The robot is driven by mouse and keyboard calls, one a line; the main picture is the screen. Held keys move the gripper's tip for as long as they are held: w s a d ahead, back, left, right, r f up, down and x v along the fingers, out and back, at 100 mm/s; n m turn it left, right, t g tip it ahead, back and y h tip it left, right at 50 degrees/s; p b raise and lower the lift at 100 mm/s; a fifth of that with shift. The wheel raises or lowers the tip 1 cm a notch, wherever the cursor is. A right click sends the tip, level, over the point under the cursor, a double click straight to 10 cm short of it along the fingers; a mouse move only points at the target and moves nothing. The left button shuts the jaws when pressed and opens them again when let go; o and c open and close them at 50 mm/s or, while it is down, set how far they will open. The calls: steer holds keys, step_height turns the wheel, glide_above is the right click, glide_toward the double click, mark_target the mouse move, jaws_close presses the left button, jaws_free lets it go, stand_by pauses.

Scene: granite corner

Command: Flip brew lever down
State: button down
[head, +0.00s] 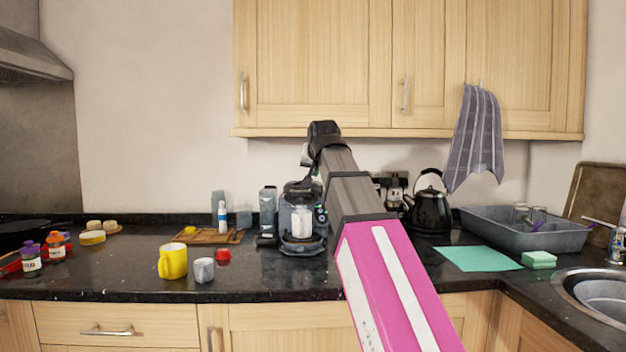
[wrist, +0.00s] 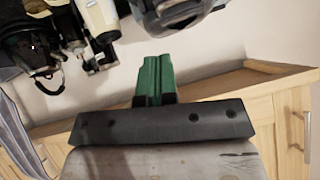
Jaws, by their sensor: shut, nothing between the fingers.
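A dark coffee maker (head: 301,242) with a pale jug inside and small green lights on its right side stands on the granite counter. Its rounded grey part (wrist: 178,14) seems to show at the top of the wrist view, just beyond my fingertips. My gripper (wrist: 155,60) has green fingers, shut together and empty. They look apart from the machine. In the head view my arm's dark end is raised above the coffee maker, and the fingertips are hidden. I cannot clearly make out the brew lever in either view.
An espresso machine (head: 391,186) is partly behind my arm, beside a black kettle (head: 430,211). A yellow mug (head: 172,262) and a grey cup (head: 204,270) stand front left. Wall cupboards (head: 320,65) hang above. A grey basin (head: 500,235) is at right.

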steer(key=shift+v, duration=2.65)
steer(key=shift+s+f, duration=0.15)
steer(key=shift+s, duration=0.1)
